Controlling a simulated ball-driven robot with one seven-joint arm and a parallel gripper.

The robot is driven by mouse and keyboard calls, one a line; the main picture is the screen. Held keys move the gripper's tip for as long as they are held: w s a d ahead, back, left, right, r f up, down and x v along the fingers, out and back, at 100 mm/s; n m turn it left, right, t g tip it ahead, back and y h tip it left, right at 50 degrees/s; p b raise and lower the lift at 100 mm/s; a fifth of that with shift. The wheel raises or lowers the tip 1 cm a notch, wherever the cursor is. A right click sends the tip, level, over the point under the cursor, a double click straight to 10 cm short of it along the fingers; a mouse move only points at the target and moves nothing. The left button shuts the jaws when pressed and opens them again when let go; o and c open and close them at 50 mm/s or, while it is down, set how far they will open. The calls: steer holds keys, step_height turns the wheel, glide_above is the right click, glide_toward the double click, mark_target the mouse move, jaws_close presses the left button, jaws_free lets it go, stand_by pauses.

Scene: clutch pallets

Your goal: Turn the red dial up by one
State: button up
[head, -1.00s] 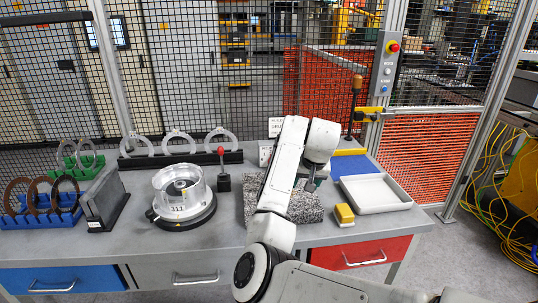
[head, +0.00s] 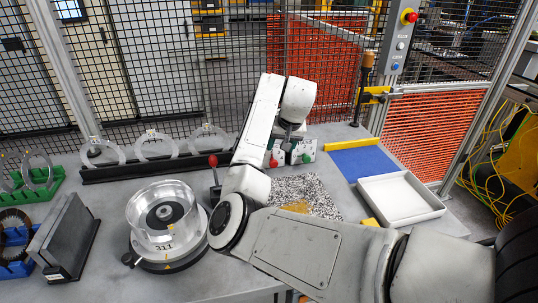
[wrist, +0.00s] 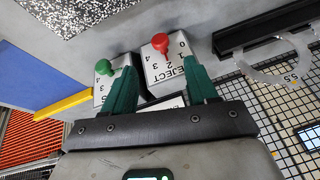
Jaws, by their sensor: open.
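The red dial (wrist: 160,42) sits on a white box marked REJECT (wrist: 165,72) with numbers from 0 to 4. Its narrow end seems to point near the 2. In the head view the red dial (head: 273,160) is at the back of the bench, partly hidden by my arm. A green dial (wrist: 105,68) is on a similar white box (wrist: 99,88) beside it; it also shows in the head view (head: 306,157). My gripper (wrist: 160,68) is open, its green fingers apart and empty. The red dial appears ahead of the gap, apart from both fingers.
A dark rack with clear rings (head: 150,168) lies left of the dials. A red-knobbed lever (head: 213,161) and a round fixture (head: 163,215) stand at the left. A speckled plate (head: 318,192), blue mat (head: 356,164) and white tray (head: 400,198) are at the right. Mesh fencing stands behind.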

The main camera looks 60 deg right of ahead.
mark_target(274, 162)
steer(key=p+x, duration=0.1)
steer(key=x, duration=0.9)
steer(key=shift+w+d+f, duration=0.1)
steer(key=shift+w+f, duration=0.05)
steer(key=shift+f, duration=0.15)
steer(key=shift+c, duration=0.5)
steer(key=c, duration=0.9)
steer(key=shift+c, duration=0.2)
